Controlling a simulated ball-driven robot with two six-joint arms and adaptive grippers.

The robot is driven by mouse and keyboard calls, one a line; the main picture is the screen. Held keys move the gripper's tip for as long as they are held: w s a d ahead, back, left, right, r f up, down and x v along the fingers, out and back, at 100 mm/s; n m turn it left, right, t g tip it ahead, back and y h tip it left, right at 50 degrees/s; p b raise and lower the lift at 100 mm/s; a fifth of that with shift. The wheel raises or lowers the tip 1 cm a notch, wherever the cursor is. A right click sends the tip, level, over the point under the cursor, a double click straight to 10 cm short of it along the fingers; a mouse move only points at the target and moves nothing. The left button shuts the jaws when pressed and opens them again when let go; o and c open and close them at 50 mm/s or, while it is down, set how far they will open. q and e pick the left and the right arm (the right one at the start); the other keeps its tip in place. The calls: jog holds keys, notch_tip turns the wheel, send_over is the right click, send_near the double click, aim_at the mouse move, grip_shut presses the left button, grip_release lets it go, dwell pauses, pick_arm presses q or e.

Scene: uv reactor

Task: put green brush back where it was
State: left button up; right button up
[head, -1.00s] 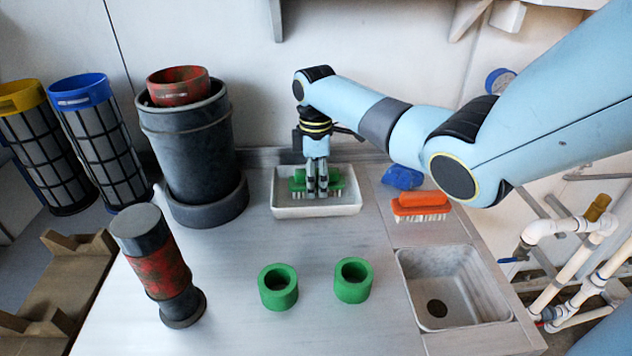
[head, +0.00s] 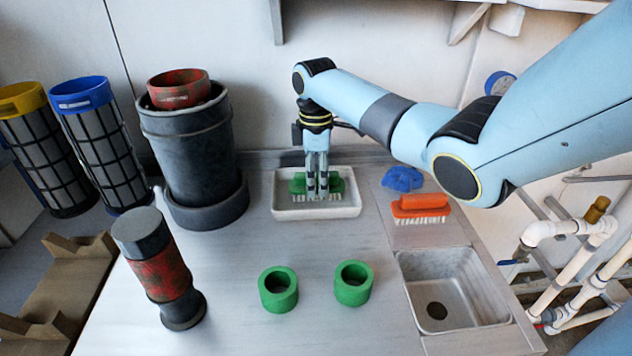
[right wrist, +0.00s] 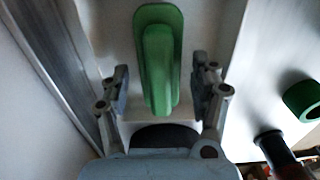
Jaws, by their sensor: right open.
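The green brush (head: 337,186) lies in the white tray (head: 285,210) at the back of the bench, bristles down. My right gripper (head: 317,192) points straight down over the middle of the brush. In the right wrist view the green brush (right wrist: 158,62) runs between the two fingers of my right gripper (right wrist: 163,92). The fingers are open, with a gap on each side of the brush handle. My left gripper is not in view.
An orange brush (head: 421,207) and a blue cloth (head: 402,179) lie right of the tray, behind a sink basin (head: 455,285). Two green rings (head: 278,289) stand in front. A dark cylinder vessel (head: 190,150) and a red-banded cylinder (head: 160,265) stand at left.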

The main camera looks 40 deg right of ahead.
notch_tip(320, 180, up, 6)
jog(key=shift+f, duration=0.15)
dwell(0.6)
